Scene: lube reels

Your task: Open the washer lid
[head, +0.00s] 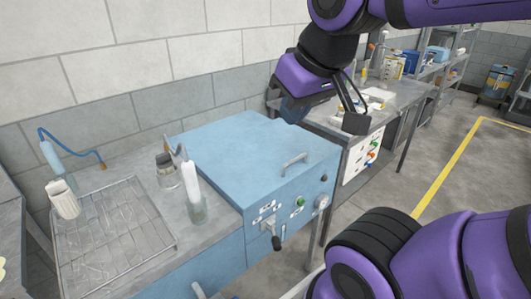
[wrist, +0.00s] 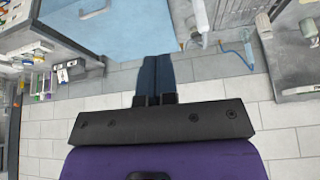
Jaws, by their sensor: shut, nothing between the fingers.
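The washer is a blue box with its lid (head: 245,150) lying flat and closed. A metal handle (head: 295,161) stands on the lid near its front right edge; it also shows at the top left of the wrist view (wrist: 96,9). The lid (wrist: 150,30) fills the upper middle of the wrist view.
The washer front has a lever (head: 276,242) and a green button (head: 300,201). Left are a bottle (head: 194,192) and a wire rack (head: 110,235). A cluttered workbench (head: 400,94) stands behind right. The tiled wall is close behind; the floor on the right is open.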

